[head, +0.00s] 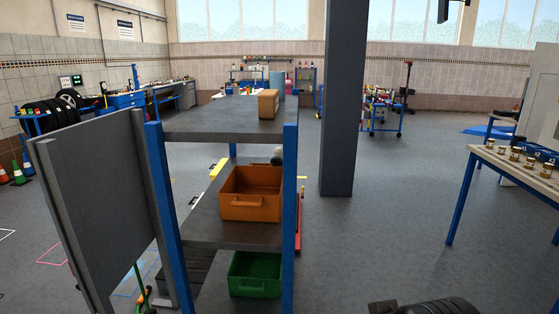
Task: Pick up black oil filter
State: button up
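I cannot make out a black oil filter for certain in the head view.
A grey pillar (343,110) stands behind. Floor between pillar and right table (462,195) is clear.

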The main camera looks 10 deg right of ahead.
aim_at(277, 162)
jog(key=i+l, duration=0.4)
jog(key=i+l+u, duration=0.15)
jog(key=i+l, duration=0.6)
jog(key=i+l+u, duration=0.1)
jog(key=i+l, duration=0.25)
jog(key=l, duration=0.25)
jog(key=i+l, duration=0.35)
jog(key=i+l+u, duration=0.15)
jog(key=i+l, duration=0.2)
jog(key=l, duration=0.25)
